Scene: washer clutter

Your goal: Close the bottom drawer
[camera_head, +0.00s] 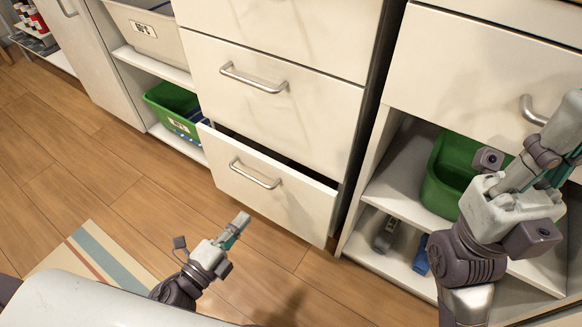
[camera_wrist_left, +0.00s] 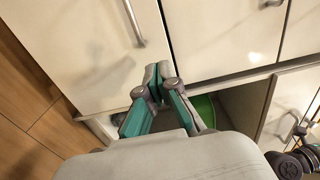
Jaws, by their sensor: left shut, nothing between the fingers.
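The bottom drawer (camera_head: 292,208) is a white front with a silver bar handle (camera_head: 253,174), in the middle of the head view. It stands partly out, with a dark gap along its top edge. My left gripper (camera_head: 241,222) is shut and empty, low in front of the drawer and below its handle; it appears apart from the front. In the left wrist view its closed fingertips (camera_wrist_left: 158,72) show before white fronts; I cannot tell which front is the drawer. My right gripper (camera_head: 560,165) is at the right edge, partly cut off, before the right cabinet; its jaw state is unclear.
Closed drawers (camera_head: 270,105) are above. Left are shelves with a green bin (camera_head: 172,108) and a pale bin (camera_head: 150,32). Right, an open shelf (camera_head: 400,175) holds another green bin (camera_head: 447,172). The wooden floor (camera_head: 110,170) before the drawer is clear; a striped mat (camera_head: 85,262) lies left.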

